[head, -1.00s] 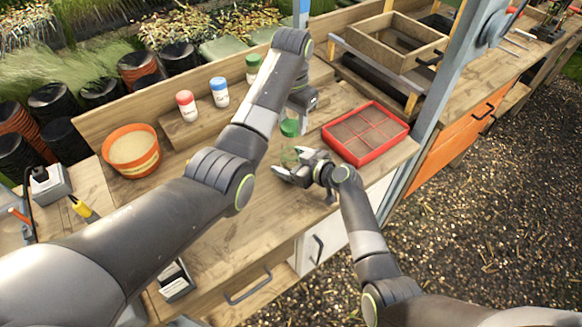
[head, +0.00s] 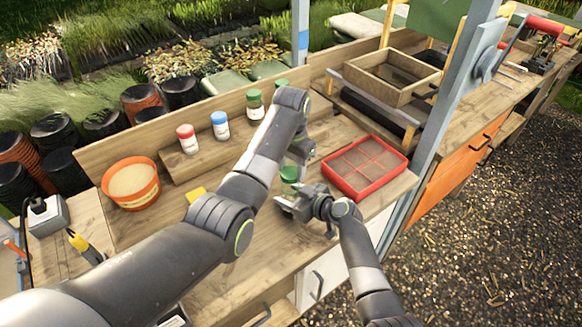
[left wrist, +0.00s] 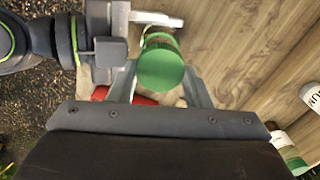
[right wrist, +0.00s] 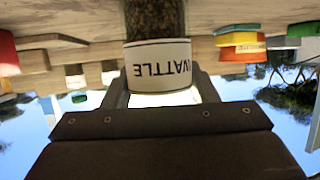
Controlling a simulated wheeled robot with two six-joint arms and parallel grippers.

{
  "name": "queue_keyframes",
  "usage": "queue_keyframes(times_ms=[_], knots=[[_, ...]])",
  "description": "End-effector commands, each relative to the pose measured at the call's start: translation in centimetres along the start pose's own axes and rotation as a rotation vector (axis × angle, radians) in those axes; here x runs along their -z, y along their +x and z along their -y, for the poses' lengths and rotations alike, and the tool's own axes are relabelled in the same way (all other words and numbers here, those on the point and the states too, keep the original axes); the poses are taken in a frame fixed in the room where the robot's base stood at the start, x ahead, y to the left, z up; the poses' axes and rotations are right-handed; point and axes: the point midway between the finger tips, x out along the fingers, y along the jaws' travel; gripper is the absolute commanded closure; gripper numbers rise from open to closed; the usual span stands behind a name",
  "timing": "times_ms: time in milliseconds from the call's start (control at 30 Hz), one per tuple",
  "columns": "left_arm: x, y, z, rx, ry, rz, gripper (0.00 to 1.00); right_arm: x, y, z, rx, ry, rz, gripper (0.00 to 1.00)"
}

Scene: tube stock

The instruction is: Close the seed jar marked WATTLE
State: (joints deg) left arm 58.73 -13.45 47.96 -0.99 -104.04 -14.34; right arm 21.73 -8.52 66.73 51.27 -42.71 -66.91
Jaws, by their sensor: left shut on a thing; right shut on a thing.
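The jar marked WATTLE (right wrist: 157,66) is clear, holds dark seeds and has a white label, which shows upside down in the right wrist view. My right gripper (head: 287,203) is shut around it at the bench's front part. A green lid (head: 289,173) is at the top of this jar; it also shows in the left wrist view (left wrist: 161,68). My left gripper (head: 296,165) is shut on the lid from above, its tips partly hidden by its own arm. The lid looks in line with the jar; I cannot tell whether it is fully seated or tilted.
Jars with red (head: 187,140), blue (head: 220,125) and green (head: 255,104) lids stand on a raised shelf at the back. A red sectioned tray (head: 365,167) is close on the right. An orange bowl (head: 132,184) is at the left. A wooden box (head: 393,77) stands behind.

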Motion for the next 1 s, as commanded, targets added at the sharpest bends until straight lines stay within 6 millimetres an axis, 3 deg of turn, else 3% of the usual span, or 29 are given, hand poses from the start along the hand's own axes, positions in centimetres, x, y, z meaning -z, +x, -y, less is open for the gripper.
queue_keyframes(times_ms=[567,1000], knots=[[0.0,0.6,0.0,0.001,0.0,-0.001,0.76,0.0,0.0,0.0,0.0,0.0,0.001,0.88],[0.1,2.3,0.0,0.001,0.0,-0.002,0.76,0.0,0.0,0.0,0.0,0.0,0.001,0.88]])
